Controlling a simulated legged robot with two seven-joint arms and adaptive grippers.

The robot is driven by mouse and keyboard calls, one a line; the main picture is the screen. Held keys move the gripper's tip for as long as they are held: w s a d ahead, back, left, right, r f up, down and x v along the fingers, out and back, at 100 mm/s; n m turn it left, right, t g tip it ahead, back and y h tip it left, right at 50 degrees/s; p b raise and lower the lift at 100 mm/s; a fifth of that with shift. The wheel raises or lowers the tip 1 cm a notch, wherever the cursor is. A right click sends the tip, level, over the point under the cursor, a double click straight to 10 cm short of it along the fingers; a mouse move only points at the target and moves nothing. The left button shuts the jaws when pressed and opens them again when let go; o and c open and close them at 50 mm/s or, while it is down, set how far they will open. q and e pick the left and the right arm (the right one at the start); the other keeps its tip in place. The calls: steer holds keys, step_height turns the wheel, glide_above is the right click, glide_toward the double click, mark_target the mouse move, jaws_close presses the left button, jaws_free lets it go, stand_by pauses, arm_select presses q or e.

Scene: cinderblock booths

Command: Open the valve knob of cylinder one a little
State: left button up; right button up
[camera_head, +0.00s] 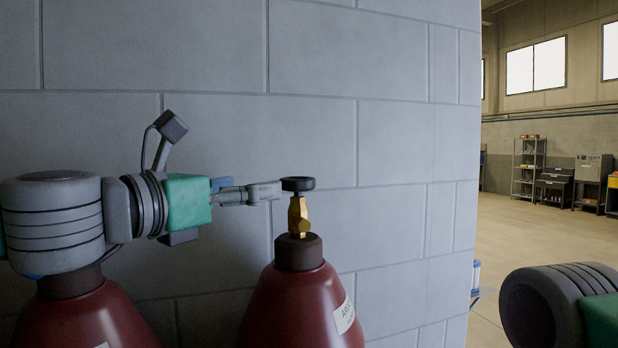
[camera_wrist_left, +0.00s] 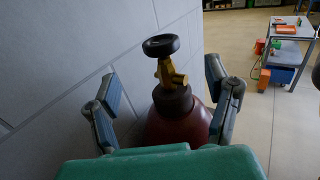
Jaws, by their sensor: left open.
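A red cylinder (camera_head: 300,305) with a partly readable white label stands by the block wall. On its top are a brass valve (camera_head: 298,218) and a round black knob (camera_head: 298,184). The knob (camera_wrist_left: 161,46) and valve (camera_wrist_left: 170,76) also show in the left wrist view. My left gripper (camera_head: 272,191) comes in from the left at about knob height. In the left wrist view its fingers (camera_wrist_left: 162,76) are spread wide, with the knob seen between and beyond them. I see no contact with the knob. Only part of my right arm shows at lower right; its fingers are out of frame.
A second red cylinder (camera_head: 85,318) stands at lower left, its top hidden behind my left arm. The grey block wall (camera_head: 400,150) is close behind both cylinders. Open floor, a shelf rack (camera_head: 528,167) and cabinets lie far right. A cart (camera_wrist_left: 285,35) shows in the left wrist view.

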mark_target(288, 178)
arm_select(q)
steer(key=p+x, duration=0.2)
steer(key=x, duration=0.7)
steer(key=shift+w+a+f, duration=0.1)
steer(key=shift+w+f, duration=0.1)
steer(key=shift+w, duration=0.1)
steer(key=d, duration=0.3)
steer(key=shift+w+d+r, duration=0.1)
steer(key=shift+w+d, duration=0.2)
steer(key=shift+d, duration=0.1)
steer(key=shift+w+d, duration=0.1)
steer(key=a, duration=0.3)
steer(key=shift+w+a, duration=0.2)
steer(key=shift+a, duration=0.3)
steer(key=c, duration=0.6)
steer(key=shift+s, duration=0.15)
steer(key=c, duration=0.6)
steer(key=shift+o, duration=0.2)
steer(key=shift+s+d+r, duration=0.15)
steer(key=shift+s+d, duration=0.05)
steer(key=shift+d, duration=0.4)
steer(key=shift+w+d, duration=0.1)
steer(key=shift+d, duration=0.05)
steer(key=shift+w, duration=0.25)
arm_select(e)
steer(key=r, duration=0.3)
steer(key=shift+w+a, duration=0.15)
steer(key=shift+a, duration=0.25)
